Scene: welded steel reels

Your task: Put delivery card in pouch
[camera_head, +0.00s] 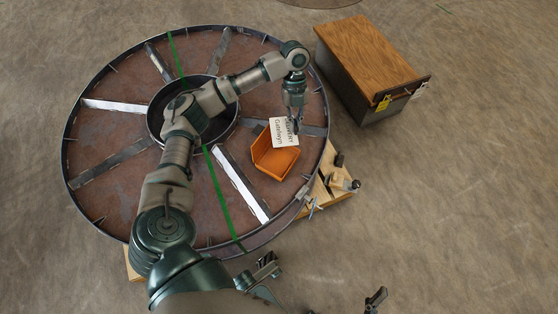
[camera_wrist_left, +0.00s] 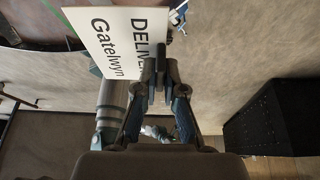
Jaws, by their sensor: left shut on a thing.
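The delivery card (camera_head: 279,133) is white with black print, partly reading "DELIVE" and "Gatelwyn". My left gripper (camera_head: 293,122) is shut on one edge of it. The left wrist view shows the card (camera_wrist_left: 105,42) reaching out to the left from the fingertips (camera_wrist_left: 162,72). The orange pouch (camera_head: 274,163) is open and rests on the right part of the reel. The card overlaps the pouch's far upper edge in the head view; I cannot tell whether it is inside or above. My right gripper (camera_head: 320,287) shows only partly at the bottom edge, its fingers wide apart.
A large round steel reel (camera_head: 110,185) with radial bars and a green strap (camera_head: 222,190) lies under my left arm. A wooden block with tools (camera_head: 333,183) sits at its right rim. A wood-topped dark box (camera_head: 365,55) stands upper right. The right floor is clear.

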